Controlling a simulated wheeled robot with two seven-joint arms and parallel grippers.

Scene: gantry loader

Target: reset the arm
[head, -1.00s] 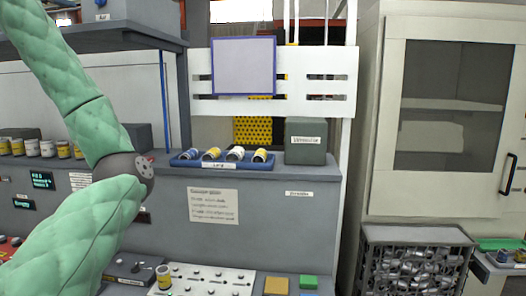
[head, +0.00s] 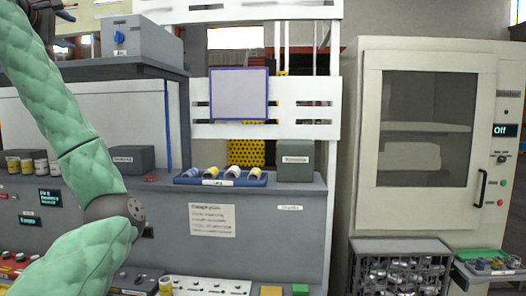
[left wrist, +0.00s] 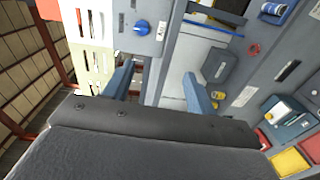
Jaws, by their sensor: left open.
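My left arm (head: 85,175), in a green quilted sleeve, comes down from the top left of the head view, bends at a dark joint and runs off at the bottom left. Its gripper is outside that view. In the left wrist view my left gripper (left wrist: 160,80) has two blue-grey fingers set wide apart, with nothing held between them. Beyond the fingers are a grey box with a blue knob (left wrist: 141,27) and a dark grey box (left wrist: 216,66). My right arm and gripper are in neither view.
A grey counter holds a blue tray (head: 220,182) with several small jars and a grey-green box (head: 295,160). A shelf (head: 110,68) overhangs the left side. A white cabinet (head: 360,140) and a wire crate (head: 400,242) stand at the right.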

